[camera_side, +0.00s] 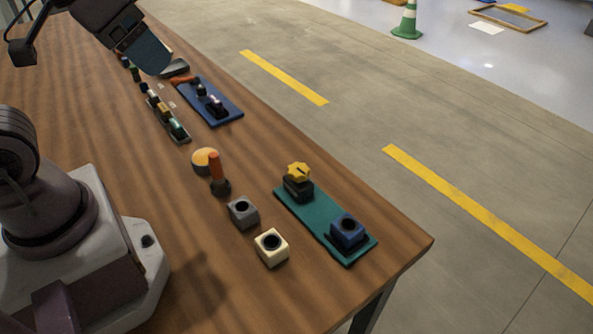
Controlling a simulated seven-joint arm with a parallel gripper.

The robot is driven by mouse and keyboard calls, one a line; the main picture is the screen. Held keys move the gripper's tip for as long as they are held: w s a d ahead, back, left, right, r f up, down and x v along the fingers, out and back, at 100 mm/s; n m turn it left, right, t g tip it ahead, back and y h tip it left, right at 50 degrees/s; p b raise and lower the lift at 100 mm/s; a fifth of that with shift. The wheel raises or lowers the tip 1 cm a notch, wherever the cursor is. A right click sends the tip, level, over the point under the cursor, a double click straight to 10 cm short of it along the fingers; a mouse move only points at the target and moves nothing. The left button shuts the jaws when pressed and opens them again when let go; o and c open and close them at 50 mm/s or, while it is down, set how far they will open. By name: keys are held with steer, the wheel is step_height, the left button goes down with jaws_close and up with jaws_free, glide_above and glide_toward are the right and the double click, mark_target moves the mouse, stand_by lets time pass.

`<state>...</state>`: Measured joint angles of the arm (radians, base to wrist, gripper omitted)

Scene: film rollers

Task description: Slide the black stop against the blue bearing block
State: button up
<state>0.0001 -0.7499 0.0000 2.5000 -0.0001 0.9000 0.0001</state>
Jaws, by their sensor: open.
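The blue bearing block (348,231) has a dark round bore and sits near the right end of a teal plate (319,222). The black stop (297,190), a dark block topped by a yellow star-shaped knob, sits at the plate's other end. A stretch of bare plate separates the two. My gripper (154,58) is at the top left, far from the plate and apart from both blocks. It is open; its fingertips are hard to make out from this angle.
A grey block (242,212) and a cream block (271,247), both with bores, stand left of the plate. A blue plate (218,108) and a parts rack (168,121) lie beyond.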

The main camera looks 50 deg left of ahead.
steer(key=n+g+y, duration=0.5)
steer(key=n+g, duration=0.1)
steer(key=n, duration=1.2)
glide_toward(303, 173)
steer(key=shift+h, duration=0.3)
steer(key=x, duration=1.3)
steer(key=shift+a+r, duration=0.15)
steer(key=shift+a, duration=0.15)
steer(key=shift+c, duration=0.2)
